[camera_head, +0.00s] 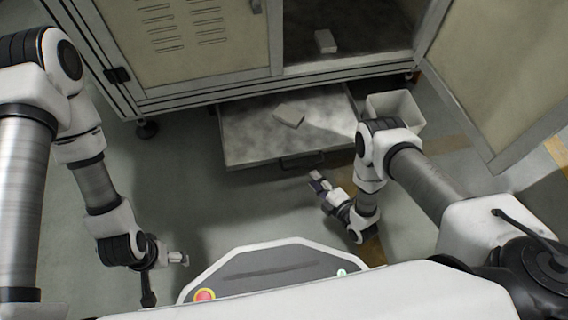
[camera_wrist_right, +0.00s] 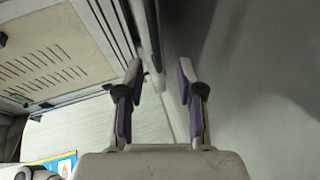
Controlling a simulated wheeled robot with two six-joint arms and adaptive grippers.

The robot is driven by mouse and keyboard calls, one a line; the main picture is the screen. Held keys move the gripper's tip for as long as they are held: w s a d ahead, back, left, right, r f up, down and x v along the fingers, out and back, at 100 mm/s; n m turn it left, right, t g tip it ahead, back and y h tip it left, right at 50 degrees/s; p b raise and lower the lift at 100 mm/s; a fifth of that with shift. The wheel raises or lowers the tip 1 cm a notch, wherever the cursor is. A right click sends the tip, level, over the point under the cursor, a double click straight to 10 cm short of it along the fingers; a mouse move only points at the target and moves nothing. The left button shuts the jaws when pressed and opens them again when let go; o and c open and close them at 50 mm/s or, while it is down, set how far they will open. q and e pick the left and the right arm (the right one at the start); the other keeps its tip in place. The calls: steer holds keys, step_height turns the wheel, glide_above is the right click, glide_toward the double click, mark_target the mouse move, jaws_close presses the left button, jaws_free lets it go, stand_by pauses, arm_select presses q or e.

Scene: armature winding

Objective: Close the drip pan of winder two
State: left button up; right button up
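The drip pan (camera_head: 252,146) is a flat grey tray pulled out from under the cabinet. A light block (camera_head: 289,115) lies in it. Its dark handle (camera_head: 302,160) is on the front face. My right gripper (camera_head: 314,178) is just in front of the pan's front face, below the handle, apart from it as far as I can see. In the right wrist view its two fingers (camera_wrist_right: 158,92) are spread with nothing between them. My left gripper (camera_head: 184,258) is low at the left, away from the pan; its fingers are too small to judge.
The machine cabinet (camera_head: 190,40) stands above the pan, with its right door (camera_head: 500,75) swung open. Another light block (camera_head: 325,41) lies inside. A white bin (camera_head: 396,103) stands on the floor right of the pan. The floor (camera_head: 235,205) before the pan is clear.

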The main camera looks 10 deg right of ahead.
mark_target(301, 165)
steer(key=shift+w+a+n+y, duration=0.2)
steer(key=shift+a+n+y, duration=0.15)
steer(key=shift+n+y, duration=0.05)
steer(key=b+x, duration=0.4)
steer(key=x, duration=0.3)
steer(key=shift+d+f, duration=0.1)
steer(key=shift+d, duration=0.05)
steer(key=shift+w, duration=0.25)
jaws_close()
